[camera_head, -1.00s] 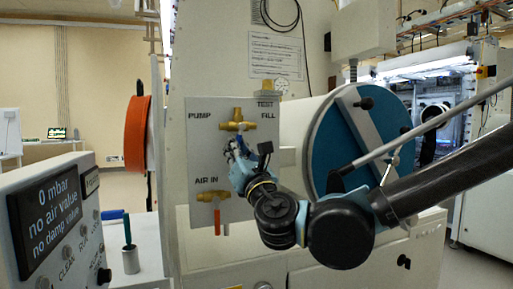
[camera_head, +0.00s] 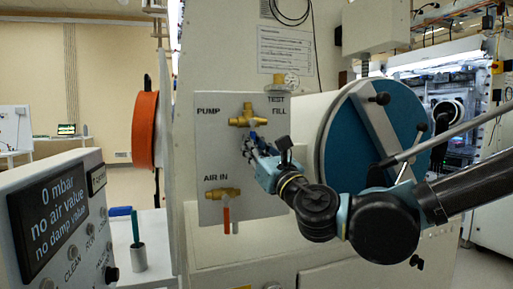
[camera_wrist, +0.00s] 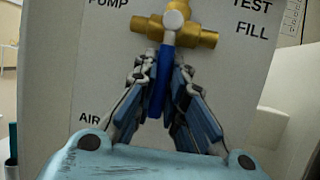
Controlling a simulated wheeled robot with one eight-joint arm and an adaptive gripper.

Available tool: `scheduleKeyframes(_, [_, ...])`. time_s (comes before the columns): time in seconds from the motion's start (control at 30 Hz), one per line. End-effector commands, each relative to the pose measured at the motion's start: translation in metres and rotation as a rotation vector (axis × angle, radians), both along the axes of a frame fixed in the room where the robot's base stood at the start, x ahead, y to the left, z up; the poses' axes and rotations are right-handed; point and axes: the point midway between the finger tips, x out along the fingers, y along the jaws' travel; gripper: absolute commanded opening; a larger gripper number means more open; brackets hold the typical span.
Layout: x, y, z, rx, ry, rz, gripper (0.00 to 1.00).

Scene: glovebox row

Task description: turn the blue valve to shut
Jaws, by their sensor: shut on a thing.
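The blue valve is a brass three-way body (camera_head: 248,118) on a pale panel marked PUMP, TEST and FILL. It also shows in the wrist view as a brass body (camera_wrist: 178,30). Its blue handle (camera_wrist: 160,85) hangs down from the white hub, nearly straight. My gripper (camera_wrist: 163,85) is shut on this handle, with one finger on each side. In the head view my gripper (camera_head: 250,143) is just below the brass body and hides most of the handle.
Below on the panel is an AIR IN valve (camera_head: 222,192) with a red handle (camera_head: 227,219) hanging down. A large blue round door (camera_head: 340,155) stands right of the panel, close behind my arm. A display box (camera_head: 50,215) reading 0 mbar is at front left.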

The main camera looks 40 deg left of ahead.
Motion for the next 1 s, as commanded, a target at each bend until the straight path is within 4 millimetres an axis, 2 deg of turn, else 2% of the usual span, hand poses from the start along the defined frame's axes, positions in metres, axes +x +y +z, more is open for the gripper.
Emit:
scheduleKeyframes(0.1, [0.003,-0.001,-0.001,0.001,0.005,-0.004,0.00])
scheduleKeyframes(0.13, [0.003,-0.001,-0.001,0.001,0.005,-0.005,0.16])
scheduleKeyframes(0.2, [0.003,-0.001,-0.001,0.002,0.005,-0.005,0.32])
scheduleKeyframes(0.53, [0.001,-0.001,0.000,0.001,0.003,-0.003,0.32])
scheduleKeyframes(0.67, [-0.001,-0.007,-0.003,0.001,0.003,-0.002,0.32])
scheduleKeyframes(0.77, [-0.005,-0.018,-0.008,0.001,0.002,-0.001,0.32])
scheduleKeyframes(1.0, [-0.018,-0.059,-0.026,0.001,0.004,0.000,0.32])
